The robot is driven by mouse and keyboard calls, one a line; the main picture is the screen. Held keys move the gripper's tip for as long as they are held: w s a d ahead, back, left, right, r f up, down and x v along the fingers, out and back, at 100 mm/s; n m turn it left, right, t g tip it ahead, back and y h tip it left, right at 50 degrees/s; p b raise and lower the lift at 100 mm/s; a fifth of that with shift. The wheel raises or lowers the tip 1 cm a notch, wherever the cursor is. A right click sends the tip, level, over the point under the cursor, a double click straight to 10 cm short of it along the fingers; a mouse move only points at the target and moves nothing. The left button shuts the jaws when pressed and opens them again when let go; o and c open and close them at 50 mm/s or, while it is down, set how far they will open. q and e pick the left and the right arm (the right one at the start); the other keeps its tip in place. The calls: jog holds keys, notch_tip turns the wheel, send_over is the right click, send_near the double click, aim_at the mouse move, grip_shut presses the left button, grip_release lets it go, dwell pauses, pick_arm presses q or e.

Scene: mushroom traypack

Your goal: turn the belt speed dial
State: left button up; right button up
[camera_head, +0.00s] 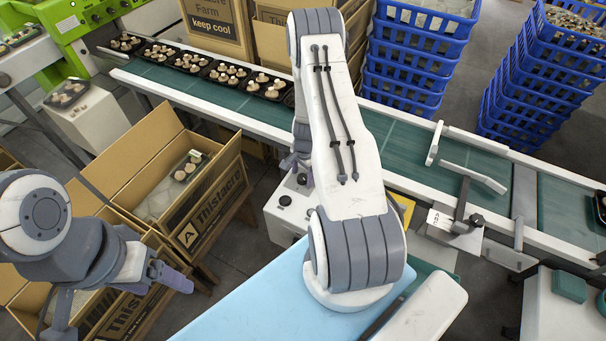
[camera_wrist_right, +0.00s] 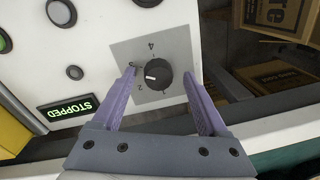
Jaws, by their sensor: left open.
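The belt speed dial (camera_wrist_right: 157,79) is a round black knob with a white mark, on a grey plate with numbers, in the right wrist view. My right gripper (camera_wrist_right: 158,74) is open, with one purple finger on each side of the dial and gaps still visible. In the head view the white control box (camera_head: 284,222) stands by the belt, and my right arm hides most of my right gripper and part of the box. My left gripper (camera_head: 125,290) is open and empty at the lower left, over the cardboard boxes.
A lit display (camera_wrist_right: 67,107) reads STOPPED, near several round buttons. The green belt (camera_head: 215,98) carries black trays of mushrooms (camera_head: 190,61). An open cardboard box (camera_head: 150,165) stands at left. Stacked blue crates (camera_head: 410,60) stand behind the belt.

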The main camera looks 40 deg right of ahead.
aim_at(304, 177)
jog(key=shift+d, duration=0.1)
notch_tip(304, 177, up, 10)
jog(key=shift+s+r, duration=0.2)
jog(key=shift+s, duration=0.2)
dwell(0.6)
jog(key=s+a+r+n, duration=0.1)
jog(key=a+r+n, duration=0.6)
jog(key=a, duration=0.5)
jog(key=s+a+r+n, duration=0.1)
jog(key=a+r+n, duration=0.4)
jog(key=a+r, duration=0.55)
jog(key=s+a+r+n, duration=0.3)
jog(key=s+a+n, duration=0.3)
jog(key=s, duration=0.3)
jog(key=s+a+r+n+y, duration=0.1)
jog(key=s+a+r+n, duration=0.2)
jog(key=s, duration=0.6)
jog(key=a+n, duration=0.2)
jog(key=n, duration=0.1)
jog(key=shift+s+a+n+g, duration=0.25)
jog(key=shift+a+n+g, duration=0.05)
jog(key=shift+a+g, duration=0.1)
